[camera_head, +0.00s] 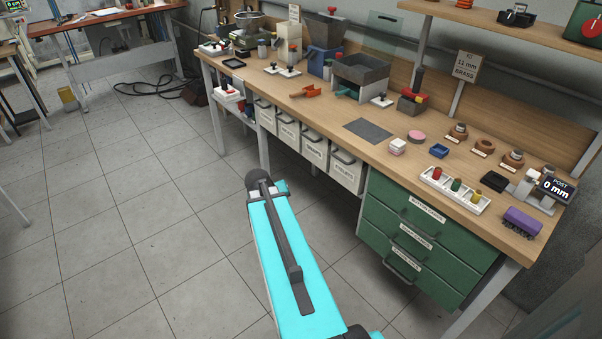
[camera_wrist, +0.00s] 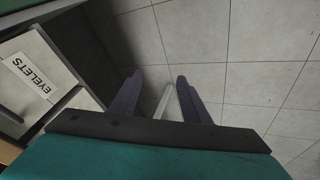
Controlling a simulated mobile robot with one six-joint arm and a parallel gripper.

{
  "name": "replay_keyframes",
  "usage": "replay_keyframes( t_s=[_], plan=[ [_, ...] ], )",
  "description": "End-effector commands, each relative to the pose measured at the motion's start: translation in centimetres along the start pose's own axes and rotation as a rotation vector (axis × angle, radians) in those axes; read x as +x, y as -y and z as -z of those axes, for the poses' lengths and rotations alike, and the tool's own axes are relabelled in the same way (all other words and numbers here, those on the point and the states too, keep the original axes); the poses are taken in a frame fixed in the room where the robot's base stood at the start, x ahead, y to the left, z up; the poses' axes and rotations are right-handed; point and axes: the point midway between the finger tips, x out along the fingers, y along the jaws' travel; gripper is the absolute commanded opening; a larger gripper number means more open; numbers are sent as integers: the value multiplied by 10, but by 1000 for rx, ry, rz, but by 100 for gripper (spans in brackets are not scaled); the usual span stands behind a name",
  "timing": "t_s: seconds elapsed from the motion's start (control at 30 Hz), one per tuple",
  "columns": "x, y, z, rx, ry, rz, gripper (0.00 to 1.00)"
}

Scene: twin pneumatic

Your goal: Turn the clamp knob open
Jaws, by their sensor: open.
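I cannot tell for sure which part is the clamp knob. A small bench device with a red top and an upright black handle (camera_head: 413,98) stands toward the back of the workbench (camera_head: 340,108). A green box with a red round knob (camera_head: 592,27) sits on the upper shelf at the right edge. My gripper (camera_wrist: 160,76) is open and empty in the wrist view, over the tiled floor beside the bench. In the head view my arm reaches up from the bottom middle, in front of the bench, and the fingers cannot be made out.
Green drawers (camera_head: 425,230) and white bins (camera_head: 314,149), one labelled EYELETS in the wrist view (camera_wrist: 30,75), lie under the benchtop.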

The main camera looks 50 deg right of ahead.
Motion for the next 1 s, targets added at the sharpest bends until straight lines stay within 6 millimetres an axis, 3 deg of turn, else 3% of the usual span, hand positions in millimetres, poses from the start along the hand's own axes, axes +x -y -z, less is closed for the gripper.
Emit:
replay_keyframes(
  t_s=[0.03,0.2,0.5,0.8,1.0],
  plan=[
    [7,22,-16,-26,29,21,43],
    [23,83,-66,-108,118,80,43],
    [40,172,-169,-256,284,167,43],
    [42,232,-284,-406,454,226,43],
    [38,254,-363,-506,571,250,43]
  ],
)
